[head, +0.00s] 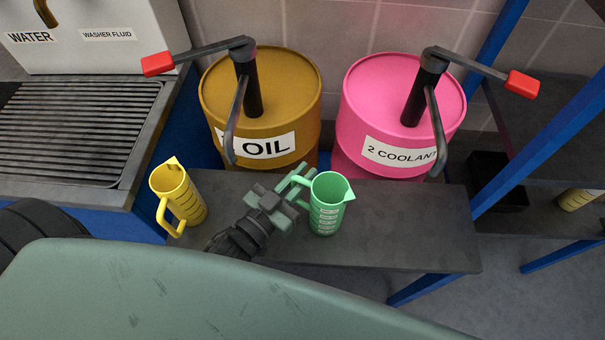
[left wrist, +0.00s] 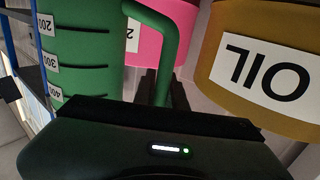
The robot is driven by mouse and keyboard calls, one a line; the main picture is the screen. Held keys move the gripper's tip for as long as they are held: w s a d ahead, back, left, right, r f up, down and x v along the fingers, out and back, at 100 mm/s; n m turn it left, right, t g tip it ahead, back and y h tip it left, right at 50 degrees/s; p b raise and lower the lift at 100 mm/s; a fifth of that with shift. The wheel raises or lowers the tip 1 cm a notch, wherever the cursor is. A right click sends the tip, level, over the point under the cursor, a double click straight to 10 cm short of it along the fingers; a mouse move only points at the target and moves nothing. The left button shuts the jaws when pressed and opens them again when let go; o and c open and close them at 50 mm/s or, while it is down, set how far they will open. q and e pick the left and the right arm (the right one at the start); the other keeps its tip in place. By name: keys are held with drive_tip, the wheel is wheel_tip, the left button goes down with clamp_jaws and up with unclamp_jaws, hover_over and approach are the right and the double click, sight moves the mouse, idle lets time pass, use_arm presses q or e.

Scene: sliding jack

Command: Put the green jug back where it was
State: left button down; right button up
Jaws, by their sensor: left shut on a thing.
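The green jug (head: 328,207) stands upright on or just above the dark bench (head: 400,245), in front of the gap between the two drums. My left gripper (head: 293,190) is at its left side, shut on the jug's handle. In the left wrist view the jug's body (left wrist: 85,60) fills the upper left, and its handle (left wrist: 165,50) runs down between my left fingers (left wrist: 155,88). The head view does not show clearly whether the jug's base touches the bench. My right gripper is not in view.
A yellow jug (head: 180,198) stands at the bench's left end. Behind are the brown oil drum (head: 260,90) and pink coolant drum (head: 400,95), both with pumps. Another yellow jug (head: 577,199) is on the right shelf. The bench right of the green jug is clear.

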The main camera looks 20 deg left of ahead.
use_arm(q)
drive_tip(key=shift+f, duration=0.15)
drive_tip(key=c, duration=1.5)
unclamp_jaws()
drive_tip(key=shift+o, duration=0.2)
drive_tip(key=b+v, duration=0.1)
drive_tip(key=v, duration=1.1)
drive_tip(key=shift+r+b, duration=0.25)
drive_tip(key=shift+b, duration=0.1)
